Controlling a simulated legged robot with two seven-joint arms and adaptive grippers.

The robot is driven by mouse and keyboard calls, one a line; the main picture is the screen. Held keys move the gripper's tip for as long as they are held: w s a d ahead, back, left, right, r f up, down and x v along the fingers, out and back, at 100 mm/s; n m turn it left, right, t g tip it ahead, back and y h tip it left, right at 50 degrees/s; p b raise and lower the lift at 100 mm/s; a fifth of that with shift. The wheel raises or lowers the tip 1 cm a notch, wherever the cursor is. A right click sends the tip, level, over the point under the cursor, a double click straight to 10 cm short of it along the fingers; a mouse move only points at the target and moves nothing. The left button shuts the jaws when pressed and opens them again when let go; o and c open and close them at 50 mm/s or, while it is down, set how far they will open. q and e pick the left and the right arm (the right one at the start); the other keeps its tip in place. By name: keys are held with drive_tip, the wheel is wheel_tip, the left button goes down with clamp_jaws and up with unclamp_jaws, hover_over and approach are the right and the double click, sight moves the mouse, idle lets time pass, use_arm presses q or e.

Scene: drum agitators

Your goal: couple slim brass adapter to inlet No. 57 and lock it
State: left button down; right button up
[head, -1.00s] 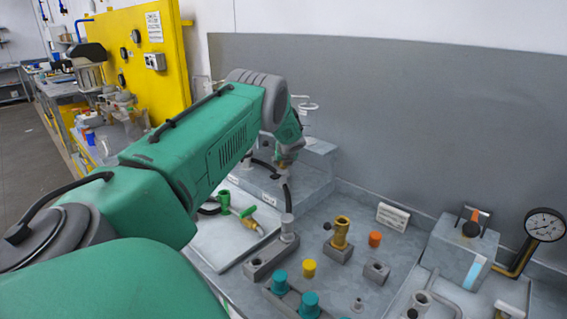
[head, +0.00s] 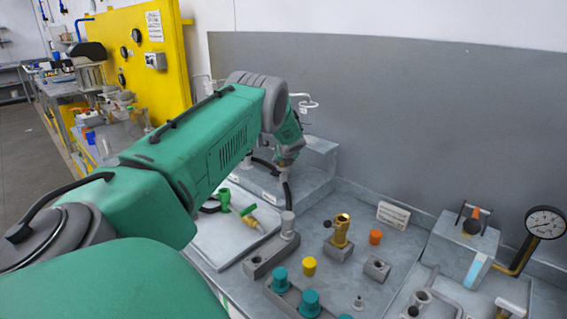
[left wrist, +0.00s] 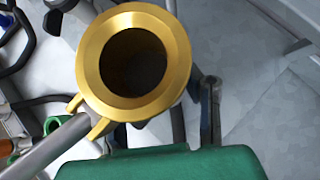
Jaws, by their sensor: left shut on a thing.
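My left gripper (head: 287,163) is at the far end of my green arm, above the grey stepped block, and is small in the head view. In the left wrist view a brass ring-shaped adapter (left wrist: 91,62) with an open dark bore faces the camera, held by my left gripper (left wrist: 165,125); the grip itself is mostly hidden behind it. Another brass fitting (head: 341,230) stands on a small grey block on the bench. The grey stepped block (head: 310,178) carries small labels too small to read, so I cannot tell which inlet is No. 57. My right gripper is out of view.
A white mat (head: 215,245) holds a green fitting (head: 224,198) and a brass piece with a green handle (head: 250,216). Teal (head: 309,302), yellow (head: 309,266) and orange (head: 376,236) caps stand nearby. A grey wall panel rises behind.

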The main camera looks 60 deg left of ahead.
use_arm(q)
drive_tip(key=shift+s+d+f, duration=0.1)
drive_tip(key=shift+s+f, duration=0.05)
drive_tip(key=shift+f, duration=0.15)
drive_tip(key=c, duration=1)
unclamp_jaws()
drive_tip(key=shift+o, duration=0.8)
drive_tip(key=shift+r, duration=0.1)
